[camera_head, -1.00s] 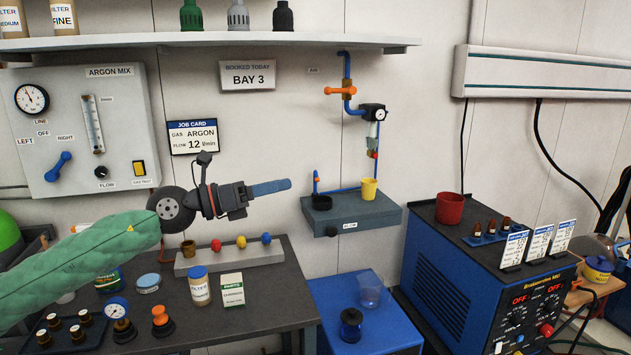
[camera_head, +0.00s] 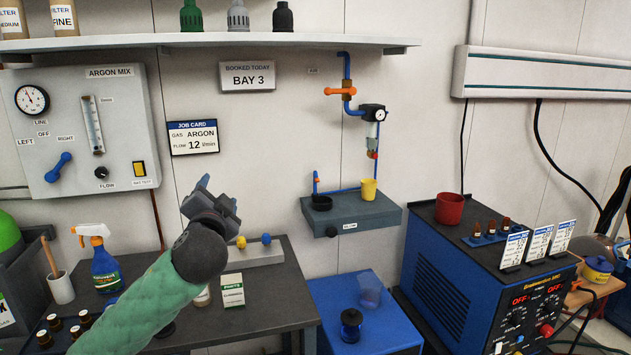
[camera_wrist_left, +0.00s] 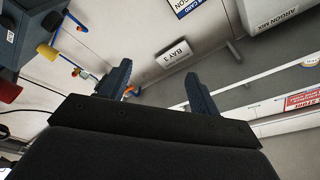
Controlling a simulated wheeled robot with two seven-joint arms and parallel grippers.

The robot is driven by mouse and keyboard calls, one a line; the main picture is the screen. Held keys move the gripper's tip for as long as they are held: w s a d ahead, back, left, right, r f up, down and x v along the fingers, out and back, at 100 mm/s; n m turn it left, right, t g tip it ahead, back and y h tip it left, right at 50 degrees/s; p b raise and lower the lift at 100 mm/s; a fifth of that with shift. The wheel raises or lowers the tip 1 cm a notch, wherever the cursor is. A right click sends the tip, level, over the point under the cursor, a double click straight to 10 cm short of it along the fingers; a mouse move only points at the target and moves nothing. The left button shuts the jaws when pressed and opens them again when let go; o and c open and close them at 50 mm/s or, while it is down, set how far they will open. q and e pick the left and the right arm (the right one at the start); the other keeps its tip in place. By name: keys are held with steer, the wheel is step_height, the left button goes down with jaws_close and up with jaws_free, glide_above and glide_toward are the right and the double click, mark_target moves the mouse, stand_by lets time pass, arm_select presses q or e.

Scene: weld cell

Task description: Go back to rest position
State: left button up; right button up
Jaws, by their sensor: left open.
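My left arm, in a green sleeve, comes in from the lower left of the head view. My left gripper (camera_head: 215,196) is raised above the dark workbench (camera_head: 275,293) and points up toward the wall. In the left wrist view the two fingers (camera_wrist_left: 158,85) stand apart with nothing between them. Behind them the tilted wall shows the BAY 3 sign (camera_wrist_left: 177,57). My right gripper is in neither view.
The bench holds a spray bottle (camera_head: 104,262), a parts box (camera_head: 232,290) and a rack with knobs (camera_head: 262,256), partly hidden by my arm. A blue table (camera_head: 385,330) and welder (camera_head: 475,270) stand to the right. A shelf (camera_head: 300,40) runs above.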

arm_select(q)
steer(key=s+d+f+n+g+h, duration=0.1)
steer(key=s+f+g, duration=0.3)
steer(key=f, duration=0.6)
steer(key=s+d+f+n+g+h, duration=0.1)
steer(key=s+d+f+g, duration=0.15)
steer(key=s+f, duration=0.6)
steer(key=s+d+f+n+g+h, duration=0.15)
steer(key=f+g, duration=0.25)
steer(key=f, duration=0.9)
steer(key=s+d+f+n+g, duration=0.1)
steer(key=s+f+g, duration=0.2)
steer(key=s+f, duration=0.8)
steer(key=s+f+n+g, duration=0.2)
steer(key=s+f, duration=1)
steer(key=s, duration=0.6)
steer(key=shift+d+g+h+p, duration=0.3)
steer(key=shift+d+g+h, duration=0.1)
steer(key=shift+g, duration=0.35)
steer(key=shift+s, duration=0.1)
